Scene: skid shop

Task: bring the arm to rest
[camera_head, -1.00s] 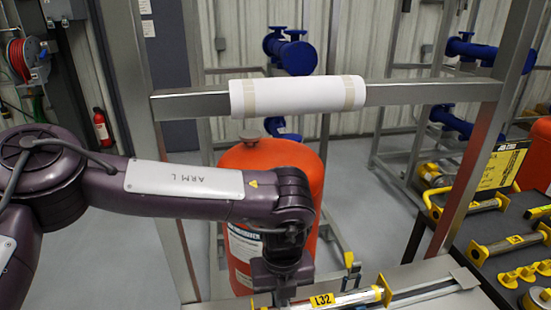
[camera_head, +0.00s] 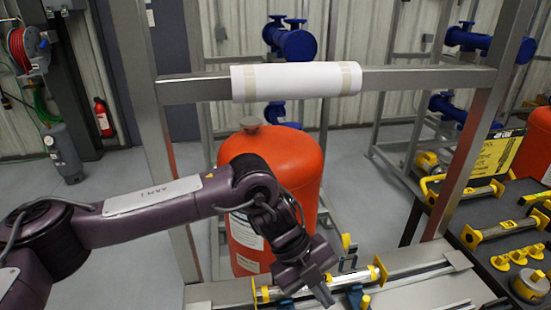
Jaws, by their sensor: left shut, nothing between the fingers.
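My left arm comes in from the left side of the head view, its elbow low and its forearm reaching right. My left gripper (camera_head: 322,290) hangs at the lower middle, pointing down and to the right. It is shut and empty. It is in front of a silver cylinder with yellow ends (camera_head: 330,284) that lies on the metal bench (camera_head: 410,269). I cannot tell how close the fingers are to the cylinder. My right gripper does not show.
An orange tank (camera_head: 290,165) stands behind the arm. A metal crossbar (camera_head: 420,78) with a white wrapped roll (camera_head: 295,81) spans above. A dark tool board (camera_head: 500,262) with yellow-ended parts is at the right. A red extinguisher (camera_head: 102,118) and grey floor lie at the left.

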